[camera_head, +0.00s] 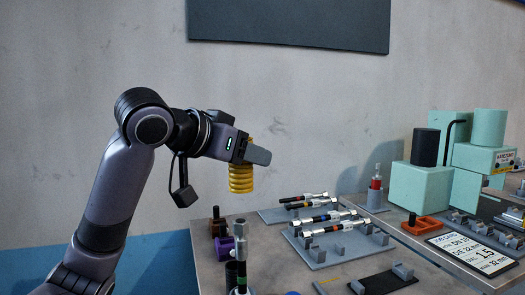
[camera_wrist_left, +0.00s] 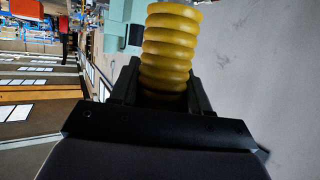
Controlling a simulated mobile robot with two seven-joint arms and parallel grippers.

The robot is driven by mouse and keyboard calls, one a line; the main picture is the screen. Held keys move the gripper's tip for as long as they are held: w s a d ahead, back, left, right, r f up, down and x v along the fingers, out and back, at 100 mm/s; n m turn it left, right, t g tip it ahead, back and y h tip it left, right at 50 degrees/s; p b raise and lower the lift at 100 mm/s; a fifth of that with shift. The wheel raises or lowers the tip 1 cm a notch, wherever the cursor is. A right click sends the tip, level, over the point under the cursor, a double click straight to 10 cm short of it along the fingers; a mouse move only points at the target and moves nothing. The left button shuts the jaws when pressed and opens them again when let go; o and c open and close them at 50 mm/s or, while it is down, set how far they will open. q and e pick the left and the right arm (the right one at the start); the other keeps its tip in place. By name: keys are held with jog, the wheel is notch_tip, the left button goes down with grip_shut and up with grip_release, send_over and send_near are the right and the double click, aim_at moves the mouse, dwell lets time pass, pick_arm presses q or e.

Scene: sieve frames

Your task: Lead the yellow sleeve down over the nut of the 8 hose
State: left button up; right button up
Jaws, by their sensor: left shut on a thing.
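The yellow ribbed sleeve (camera_head: 241,180) hangs upright from my left gripper (camera_head: 256,152), which is shut on its upper part. In the left wrist view the sleeve (camera_wrist_left: 167,45) stands between the two fingers. Below it in the head view, a dark hose end with a silver nut (camera_head: 240,228) stands upright at the front left of the bench. The sleeve's lower end is apart from this nut, with a clear gap between them. I cannot read any number on the hose. My right gripper is out of view.
A purple part (camera_head: 223,247) and an orange-topped dark post (camera_head: 216,222) stand close beside the upright hose. Several hoses with silver ends lie on a grey rack (camera_head: 343,250). Green machine blocks (camera_head: 420,186) and a job card (camera_head: 475,254) are at the right.

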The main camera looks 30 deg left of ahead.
aim_at(246, 183)
pick_arm(q)
jog(key=shift+s+r, duration=0.1)
jog(key=shift+s, duration=0.1)
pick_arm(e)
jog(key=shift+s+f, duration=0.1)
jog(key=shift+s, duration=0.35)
pick_arm(q)
jog(key=shift+f+b, duration=1.4)
jog(key=shift+f, duration=1.1)
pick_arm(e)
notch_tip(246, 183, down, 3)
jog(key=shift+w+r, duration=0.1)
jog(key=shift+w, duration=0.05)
pick_arm(q)
jog(key=shift+f, duration=0.15)
jog(key=shift+f+b, duration=0.7)
jog(key=shift+f, duration=0.6)
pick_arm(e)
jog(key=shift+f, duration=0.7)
pick_arm(q)
jog(key=shift+f, duration=0.35)
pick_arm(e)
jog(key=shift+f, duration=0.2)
pick_arm(q)
jog(key=shift+f+b, duration=0.75)
jog(key=shift+f, duration=0.45)
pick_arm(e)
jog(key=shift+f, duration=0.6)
